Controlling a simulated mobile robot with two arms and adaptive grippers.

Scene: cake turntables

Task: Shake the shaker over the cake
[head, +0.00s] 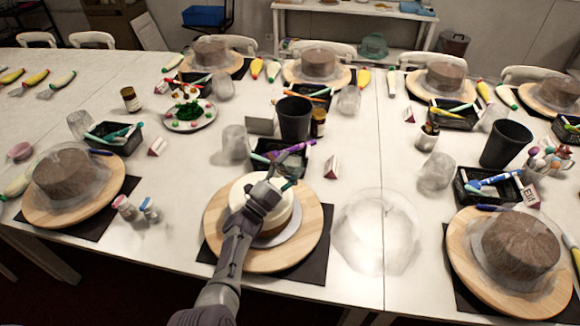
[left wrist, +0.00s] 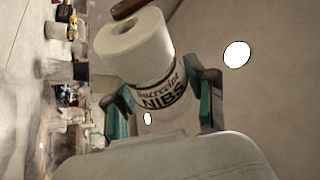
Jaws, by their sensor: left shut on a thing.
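The cake (head: 283,214), pale on top with a brown lower part, stands on a round wooden turntable (head: 305,246) at the front middle. My left gripper (head: 276,186) is over the cake in the head view and covers part of its top. In the left wrist view, the left gripper (left wrist: 163,104) is shut on the shaker (left wrist: 158,68), a white-ended jar with a "NIBS" label. The shaker lies between its teal fingertips, its white end with a dark round hollow facing up and left in that picture. The shaker cannot be made out in the head view. My right gripper is out of view.
Two small shakers (head: 123,207) stand left of the cake. A clear dome (head: 376,232) is on the table to its right. A black tray of tools (head: 284,157) and a black cup (head: 294,118) are behind it. Brown cakes on turntables flank it (head: 68,175) (head: 520,247).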

